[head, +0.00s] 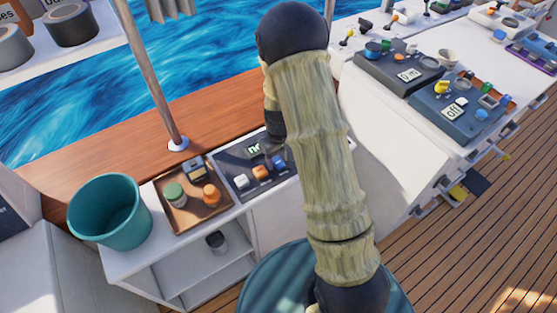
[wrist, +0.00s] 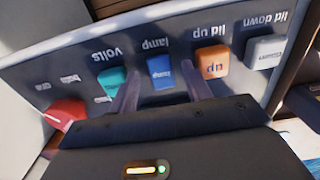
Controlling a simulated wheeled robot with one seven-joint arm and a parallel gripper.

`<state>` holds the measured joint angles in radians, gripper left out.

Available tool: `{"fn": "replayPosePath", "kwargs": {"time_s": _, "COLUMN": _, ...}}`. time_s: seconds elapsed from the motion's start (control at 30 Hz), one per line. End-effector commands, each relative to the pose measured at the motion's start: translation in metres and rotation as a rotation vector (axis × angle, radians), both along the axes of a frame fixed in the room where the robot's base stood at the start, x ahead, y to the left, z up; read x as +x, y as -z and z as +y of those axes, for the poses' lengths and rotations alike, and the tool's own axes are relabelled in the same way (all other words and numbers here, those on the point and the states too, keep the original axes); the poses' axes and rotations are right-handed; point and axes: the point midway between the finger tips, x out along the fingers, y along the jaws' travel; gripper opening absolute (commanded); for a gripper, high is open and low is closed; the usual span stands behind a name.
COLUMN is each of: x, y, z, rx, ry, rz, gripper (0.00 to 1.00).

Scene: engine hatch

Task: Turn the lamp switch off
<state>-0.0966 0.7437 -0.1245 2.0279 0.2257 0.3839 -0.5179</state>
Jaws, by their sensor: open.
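In the wrist view a dark panel (wrist: 70,70) shows upside down with a row of labelled switches. The blue lamp switch (wrist: 161,71) sits in the middle under the word "lamp". My gripper (wrist: 162,80) is open, with one finger on each side of the blue switch. I cannot tell whether the fingers touch it. In the head view the panel (head: 226,160) lies on the white counter, with the blue switch (head: 279,161) at its right part.
The orange "lid up" switch (wrist: 212,61) and teal "volts" switch (wrist: 112,80) flank the lamp switch closely. Further out are a grey "lid down" switch (wrist: 265,51) and a red one (wrist: 66,112). A brown tray (head: 172,220) and teal bucket (head: 110,210) stand left of the panel.

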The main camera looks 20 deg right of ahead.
Motion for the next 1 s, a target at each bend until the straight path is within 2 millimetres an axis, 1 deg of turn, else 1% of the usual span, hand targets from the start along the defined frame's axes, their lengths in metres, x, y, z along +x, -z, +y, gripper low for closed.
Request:
{"fn": "replayPosePath", "kwargs": {"time_s": 0.03, "x": -0.0002, "y": 0.0061, "z": -0.0002, "rx": 0.0, "ry": 0.001, "rz": 0.001, "gripper": 0.49}}
{"fn": "replayPosePath", "kwargs": {"time_s": 0.13, "x": 0.0001, "y": 0.0113, "z": 0.0006, "rx": 0.0, "ry": 0.0, "rz": -0.001, "gripper": 0.49}}
{"fn": "replayPosePath", "kwargs": {"time_s": 0.4, "x": 0.0003, "y": 0.0124, "z": 0.0019, "rx": 0.001, "ry": -0.003, "rz": -0.002, "gripper": 0.49}}
{"fn": "replayPosePath", "kwargs": {"time_s": 0.47, "x": 0.0003, "y": 0.0123, "z": 0.0018, "rx": 0.0, "ry": -0.003, "rz": -0.001, "gripper": 0.39}}
{"fn": "replayPosePath", "kwargs": {"time_s": 0.5, "x": 0.0003, "y": 0.0123, "z": 0.0017, "rx": 0.0, "ry": -0.003, "rz": -0.001, "gripper": 0.31}}
{"fn": "replayPosePath", "kwargs": {"time_s": 0.57, "x": 0.0003, "y": 0.0122, "z": 0.0016, "rx": 0.0, "ry": -0.002, "rz": -0.001, "gripper": 0.2}}
{"fn": "replayPosePath", "kwargs": {"time_s": 0.63, "x": 0.0003, "y": 0.0122, "z": 0.0016, "rx": 0.0, "ry": -0.002, "rz": -0.001, "gripper": 0.06}}
{"fn": "replayPosePath", "kwargs": {"time_s": 0.67, "x": 0.0003, "y": 0.0122, "z": 0.0015, "rx": 0.0, "ry": -0.002, "rz": -0.001, "gripper": 0.04}}
{"fn": "replayPosePath", "kwargs": {"time_s": 0.87, "x": 0.0012, "y": 0.0106, "z": 0.0018, "rx": -0.003, "ry": -0.003, "rz": 0.01, "gripper": 0.04}}
{"fn": "replayPosePath", "kwargs": {"time_s": 1.0, "x": 0.0027, "y": 0.008, "z": 0.0029, "rx": -0.015, "ry": -0.004, "rz": 0.054, "gripper": 0.04}}
